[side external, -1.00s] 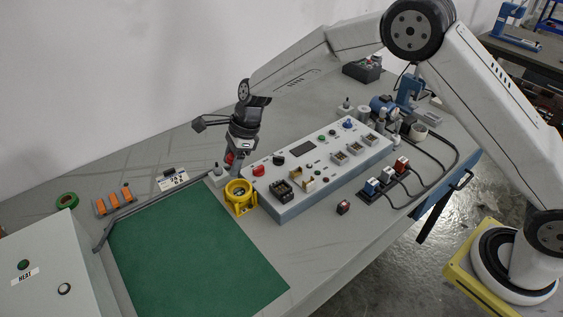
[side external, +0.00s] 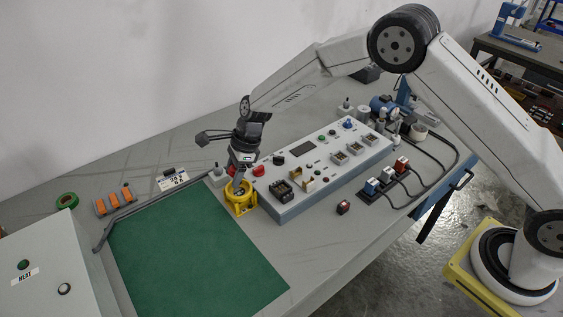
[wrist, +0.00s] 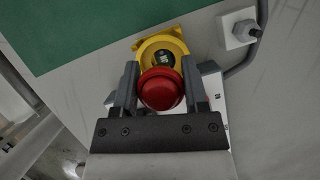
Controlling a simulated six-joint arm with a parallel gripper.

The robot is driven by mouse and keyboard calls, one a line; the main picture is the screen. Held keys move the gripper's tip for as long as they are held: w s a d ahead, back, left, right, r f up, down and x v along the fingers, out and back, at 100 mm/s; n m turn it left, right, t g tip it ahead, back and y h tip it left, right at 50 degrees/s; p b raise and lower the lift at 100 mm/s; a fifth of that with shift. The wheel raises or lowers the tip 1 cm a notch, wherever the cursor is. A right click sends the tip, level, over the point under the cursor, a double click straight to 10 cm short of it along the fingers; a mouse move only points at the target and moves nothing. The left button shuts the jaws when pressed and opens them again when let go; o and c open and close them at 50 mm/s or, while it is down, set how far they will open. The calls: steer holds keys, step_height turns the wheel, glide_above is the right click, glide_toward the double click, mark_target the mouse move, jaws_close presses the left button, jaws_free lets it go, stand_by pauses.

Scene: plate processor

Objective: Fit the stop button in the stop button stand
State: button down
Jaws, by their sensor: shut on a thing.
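The red stop button (wrist: 160,89) is between the two fingers of my gripper (wrist: 160,82) in the wrist view, and the gripper is shut on it. The yellow stop button stand (side external: 240,205) stands on the table between the green mat and the control panel. In the side view my gripper (side external: 237,178) points down just above the stand's round opening. In the wrist view the stand (wrist: 178,42) shows behind the button, with a dark inside partly visible. The button and fingers hide part of the opening. I cannot tell whether the button touches the stand.
The grey control panel (side external: 312,190) with knobs and sockets is close on the right of the stand. A green mat (side external: 190,250) lies to the left. A small grey block with a post (side external: 216,178) is just behind the stand, also in the wrist view (wrist: 238,28).

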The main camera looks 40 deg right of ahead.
steer(key=shift+f, duration=1)
steer(key=shift+f, duration=0.65)
stand_by(1.4)
jaws_free()
steer(key=v, duration=0.8)
stand_by(0.4)
steer(key=shift+d, duration=0.1)
